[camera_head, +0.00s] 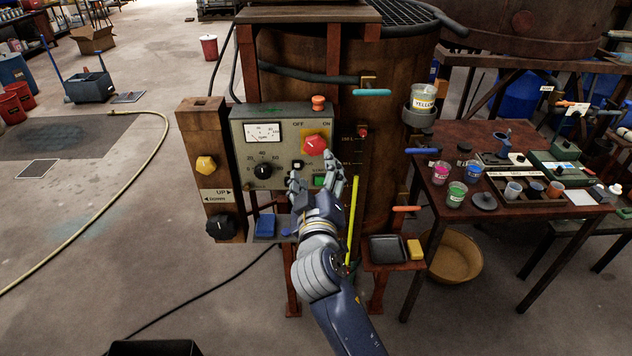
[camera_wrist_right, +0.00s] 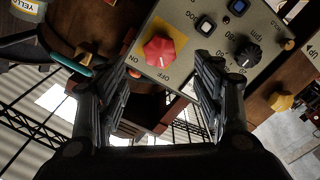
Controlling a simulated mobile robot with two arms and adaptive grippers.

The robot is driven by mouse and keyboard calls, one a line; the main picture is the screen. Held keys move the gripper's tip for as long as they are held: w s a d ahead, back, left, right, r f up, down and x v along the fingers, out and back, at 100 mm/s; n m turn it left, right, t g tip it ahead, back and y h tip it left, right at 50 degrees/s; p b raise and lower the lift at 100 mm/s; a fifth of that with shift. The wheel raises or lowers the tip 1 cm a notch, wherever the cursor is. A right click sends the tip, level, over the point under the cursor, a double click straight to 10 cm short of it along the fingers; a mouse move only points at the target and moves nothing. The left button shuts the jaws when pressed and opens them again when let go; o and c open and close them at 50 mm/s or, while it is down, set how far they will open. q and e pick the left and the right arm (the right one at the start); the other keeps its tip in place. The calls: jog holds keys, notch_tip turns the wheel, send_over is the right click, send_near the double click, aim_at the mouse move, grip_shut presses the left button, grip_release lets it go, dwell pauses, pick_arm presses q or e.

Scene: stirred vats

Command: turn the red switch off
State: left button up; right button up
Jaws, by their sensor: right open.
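The red switch (camera_head: 315,144) is a faceted red knob on a yellow plate, at the upper right of the grey control panel (camera_head: 283,117). The words OFF and ON are printed above it. I cannot tell clearly which word it points to. My right gripper (camera_head: 314,182) is just below and in front of the knob, open and empty. In the right wrist view the red switch (camera_wrist_right: 159,52) shows beyond and between the spread fingers of the right gripper (camera_wrist_right: 163,75), apart from both. My left gripper is not in view.
A yellow knob (camera_head: 206,163) is on the post at left. A rusty vat (camera_head: 390,150) stands behind. A table (camera_head: 505,203) with jars is at right.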

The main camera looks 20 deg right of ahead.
jog(key=shift+v, duration=1.35)
